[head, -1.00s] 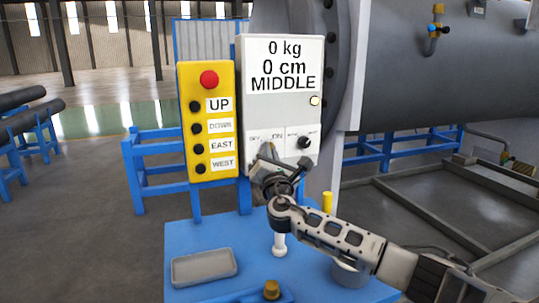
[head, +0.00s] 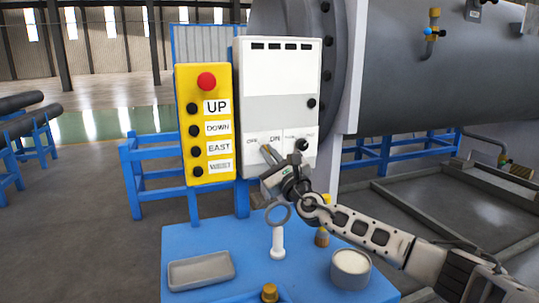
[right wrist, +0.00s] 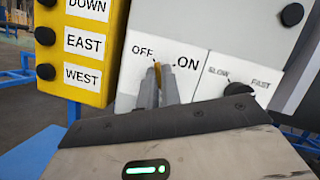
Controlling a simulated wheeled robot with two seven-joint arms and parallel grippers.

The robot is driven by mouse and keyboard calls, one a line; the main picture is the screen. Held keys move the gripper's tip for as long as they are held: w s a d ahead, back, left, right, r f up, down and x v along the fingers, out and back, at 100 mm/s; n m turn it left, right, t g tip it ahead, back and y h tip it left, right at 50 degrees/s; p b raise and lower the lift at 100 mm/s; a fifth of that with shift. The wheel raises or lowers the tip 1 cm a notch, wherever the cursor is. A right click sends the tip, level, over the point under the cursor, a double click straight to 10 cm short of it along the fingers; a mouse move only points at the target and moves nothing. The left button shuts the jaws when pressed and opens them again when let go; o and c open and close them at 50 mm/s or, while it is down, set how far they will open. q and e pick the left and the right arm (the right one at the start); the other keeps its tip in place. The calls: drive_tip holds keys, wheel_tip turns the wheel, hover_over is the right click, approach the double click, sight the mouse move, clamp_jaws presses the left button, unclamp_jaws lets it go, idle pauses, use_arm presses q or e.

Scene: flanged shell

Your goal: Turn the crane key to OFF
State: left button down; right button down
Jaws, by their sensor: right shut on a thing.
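The crane key (right wrist: 158,72) is a small brass-coloured piece at the switch between the OFF and ON labels on the grey-white control box (head: 280,108). In the right wrist view its visible part leans slightly to the OFF side. My right gripper (head: 268,153) is shut on the key, with its two fingers (right wrist: 160,88) on either side of it. The fingers hide most of the key. The box's display is blank and its lamp (head: 311,103) is dark. My left gripper is not in view.
A yellow button panel (head: 206,125) with a red knob stands left of the box. On the blue table (head: 215,240) are a grey tray (head: 200,271), a ring on a white post (head: 278,240) and a grey cup (head: 351,270). The SLOW/FAST knob (head: 302,144) is close right of my gripper.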

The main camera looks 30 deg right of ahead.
drive_tip(key=shift+d+r+n+g+y+p, duration=0.15)
drive_tip(key=shift+n+y, duration=0.35)
drive_tip(key=shift+n, duration=0.6)
drive_tip(key=shift+r+n+g+y+p, duration=0.2)
drive_tip(key=shift+n+y, duration=0.3)
drive_tip(key=shift+n, duration=0.9)
drive_tip(key=c, duration=1.6)
unclamp_jaws()
drive_tip(key=shift+f, duration=0.2)
drive_tip(key=b+v, duration=0.2)
drive_tip(key=v, duration=1.4)
drive_tip(key=shift+r, duration=0.15)
